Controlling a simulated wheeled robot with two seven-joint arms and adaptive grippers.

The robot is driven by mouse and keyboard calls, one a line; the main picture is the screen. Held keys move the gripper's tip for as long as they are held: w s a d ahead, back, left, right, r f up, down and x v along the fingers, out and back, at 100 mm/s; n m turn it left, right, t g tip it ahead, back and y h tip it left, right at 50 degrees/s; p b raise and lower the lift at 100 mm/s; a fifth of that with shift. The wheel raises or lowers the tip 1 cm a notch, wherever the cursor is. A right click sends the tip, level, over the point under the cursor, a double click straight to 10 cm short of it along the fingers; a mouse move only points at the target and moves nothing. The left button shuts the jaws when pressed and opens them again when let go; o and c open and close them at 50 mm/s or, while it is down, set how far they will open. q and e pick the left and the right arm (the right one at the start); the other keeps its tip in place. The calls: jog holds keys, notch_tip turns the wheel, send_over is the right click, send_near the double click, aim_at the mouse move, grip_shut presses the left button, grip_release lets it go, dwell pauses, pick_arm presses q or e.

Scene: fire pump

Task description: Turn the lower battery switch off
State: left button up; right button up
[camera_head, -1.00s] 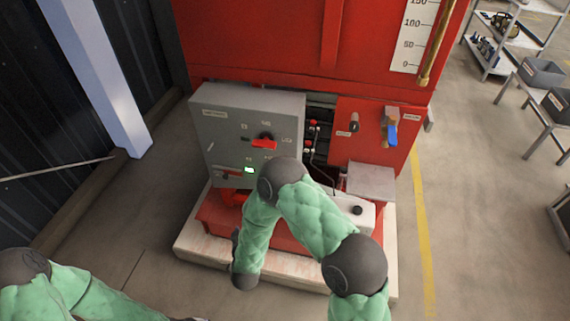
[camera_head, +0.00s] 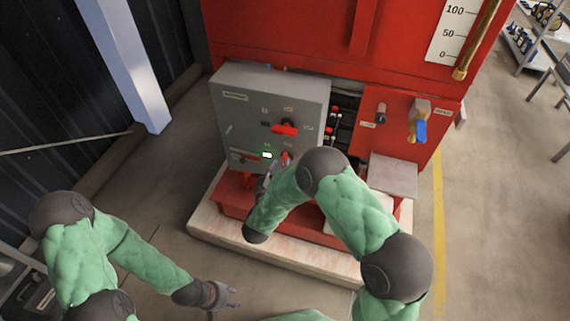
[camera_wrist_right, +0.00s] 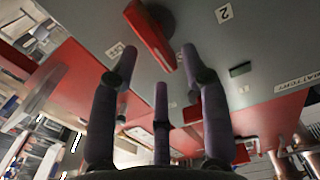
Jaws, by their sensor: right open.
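The grey battery panel (camera_head: 300,100) stands on the red pump unit. Its upper switch has a red handle (camera_head: 285,128). My left gripper (camera_head: 226,296) looks open and empty, low over the floor.
To the right are a red panel with a blue-handled valve (camera_head: 420,130) and a grey box (camera_head: 394,174). A pale plinth (camera_head: 290,258) lies below. A blue-white post (camera_head: 125,65) stands left. The floor between is clear.

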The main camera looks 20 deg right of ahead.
jog(key=shift+x, duration=1.5)
grip_shut()
jog(key=shift+b, duration=0.4)
jog(key=shift+s+d+f+m+b, duration=0.3)
jog(key=shift+m+b, duration=1.1)
jog(key=shift+m, duration=1.55)
jog(key=shift+w+d+f+m+b, duration=0.1)
jog(key=shift+f+m+b, duration=0.4)
jog(key=shift+m+b, duration=1.7)
jog(key=shift+s+d+f+m+b, duration=0.2)
jog(key=shift+f+m+b, duration=0.3)
jog(key=shift+m, duration=3.25)
jog(key=shift+r, duration=0.1)
